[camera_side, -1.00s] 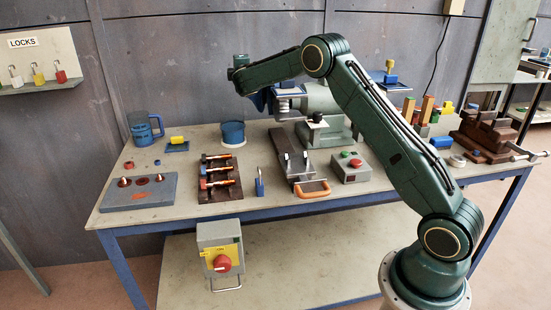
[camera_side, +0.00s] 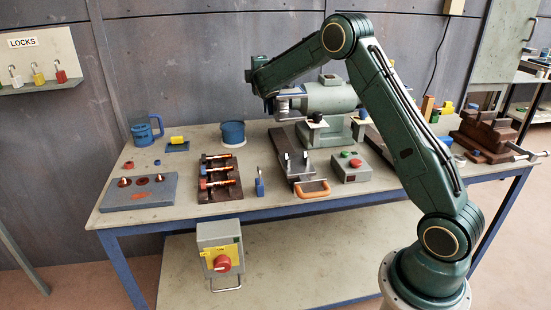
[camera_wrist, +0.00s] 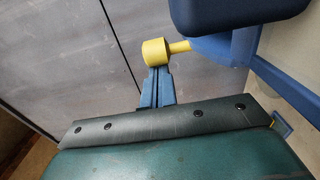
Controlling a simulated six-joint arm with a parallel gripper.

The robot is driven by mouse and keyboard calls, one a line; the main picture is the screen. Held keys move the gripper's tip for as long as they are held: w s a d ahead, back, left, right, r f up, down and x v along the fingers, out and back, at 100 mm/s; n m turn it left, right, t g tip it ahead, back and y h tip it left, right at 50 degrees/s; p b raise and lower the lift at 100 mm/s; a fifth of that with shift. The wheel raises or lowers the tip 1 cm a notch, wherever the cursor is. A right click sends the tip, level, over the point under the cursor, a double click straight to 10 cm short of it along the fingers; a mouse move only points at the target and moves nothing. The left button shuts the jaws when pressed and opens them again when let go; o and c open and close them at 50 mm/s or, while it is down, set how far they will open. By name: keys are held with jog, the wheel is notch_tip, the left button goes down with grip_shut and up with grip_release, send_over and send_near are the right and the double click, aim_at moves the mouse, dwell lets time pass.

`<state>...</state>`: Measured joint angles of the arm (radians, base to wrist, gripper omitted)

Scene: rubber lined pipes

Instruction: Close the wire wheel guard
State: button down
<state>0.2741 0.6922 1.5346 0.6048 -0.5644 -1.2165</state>
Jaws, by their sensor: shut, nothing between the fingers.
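In the wrist view my gripper (camera_wrist: 158,72) has its blue fingers together, with nothing between them. A yellow knob (camera_wrist: 154,52) shows right at the fingertips; I cannot tell whether they touch. Its yellow stem runs right to a blue part (camera_wrist: 225,48), probably the wheel guard. A dark blue block (camera_wrist: 240,14) cuts across the top right corner. In the side view the pale green grinder (camera_side: 330,97) stands at the back of the bench. My wrist is at its left end, beside a blue and silver part (camera_side: 291,91). The grinder's right end and the yellow knob are hidden behind my arm.
A brown vise (camera_side: 487,135) stands at the right.

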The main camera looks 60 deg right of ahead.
jog(key=shift+w+a, duration=0.1)
jog(key=shift+a, duration=0.05)
jog(key=v, duration=0.9)
jog(key=shift+s, duration=0.35)
dwell(0.8)
